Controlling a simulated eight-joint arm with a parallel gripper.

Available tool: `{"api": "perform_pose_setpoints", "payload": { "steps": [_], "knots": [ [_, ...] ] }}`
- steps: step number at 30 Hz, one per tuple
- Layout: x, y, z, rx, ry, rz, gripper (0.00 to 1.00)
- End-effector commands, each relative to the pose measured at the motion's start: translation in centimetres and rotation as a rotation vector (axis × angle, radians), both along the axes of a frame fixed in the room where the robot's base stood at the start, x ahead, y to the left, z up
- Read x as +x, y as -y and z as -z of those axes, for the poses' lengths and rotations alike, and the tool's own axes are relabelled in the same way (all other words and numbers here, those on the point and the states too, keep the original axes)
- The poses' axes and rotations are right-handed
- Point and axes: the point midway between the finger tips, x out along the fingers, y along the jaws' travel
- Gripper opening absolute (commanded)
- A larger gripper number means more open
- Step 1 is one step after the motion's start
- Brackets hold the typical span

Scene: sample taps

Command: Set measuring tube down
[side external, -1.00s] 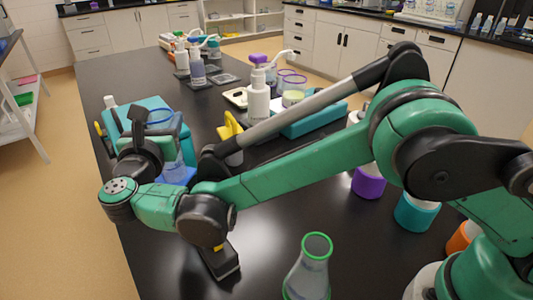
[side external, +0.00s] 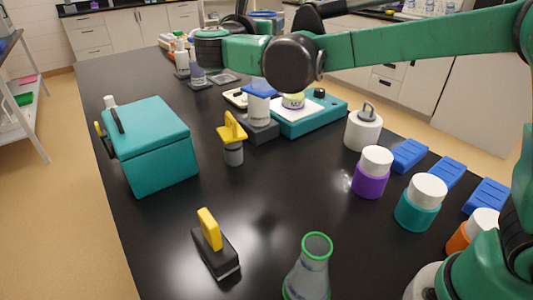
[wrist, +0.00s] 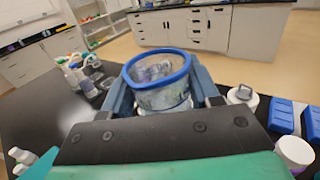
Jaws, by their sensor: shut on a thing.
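The measuring tube is clear with a blue rim (wrist: 158,68). In the wrist view my gripper (wrist: 163,96) is shut on it, one finger at each side below the rim. In the side view the rim (side external: 266,14) shows above my arm, and its blue foot (side external: 258,87) shows below. My arm hides most of the tube and the fingers there. The tube looks upright and raised, its foot in line with a white bottle (side external: 258,109) behind. I cannot tell its exact height over the bench.
A teal box (side external: 158,150) stands at left on the black bench. A yellow-topped grey container (side external: 233,150), a teal device (side external: 310,118) and several white-capped jars (side external: 371,175) stand around. A black block with a yellow handle (side external: 215,250) and a green-rimmed flask (side external: 310,270) are nearer. The bench centre is bare.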

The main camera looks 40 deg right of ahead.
Motion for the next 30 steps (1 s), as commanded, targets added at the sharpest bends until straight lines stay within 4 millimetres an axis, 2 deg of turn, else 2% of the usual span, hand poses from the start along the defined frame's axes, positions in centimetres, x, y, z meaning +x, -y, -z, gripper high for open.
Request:
{"api": "perform_pose_setpoints", "payload": {
  "steps": [1,3,6,9,14,24,30],
  "knots": [
    [-0.9,2.4,0.0,0.0,0.0,0.053,0.0],
    [-2.0,4.8,0.1,0.0,0.0,0.11,0.0],
    [-3.3,7.2,0.3,0.0,0.0,0.167,0.0],
    [-4.1,8.4,0.5,0.0,0.0,0.198,0.0],
    [-4.3,8.8,2.7,0.0,0.0,0.209,0.0],
    [-4.3,8.7,11.2,0.0,0.0,0.207,0.0],
    [-4.3,8.7,15.2,0.0,0.0,0.207,0.0]
  ]
}}
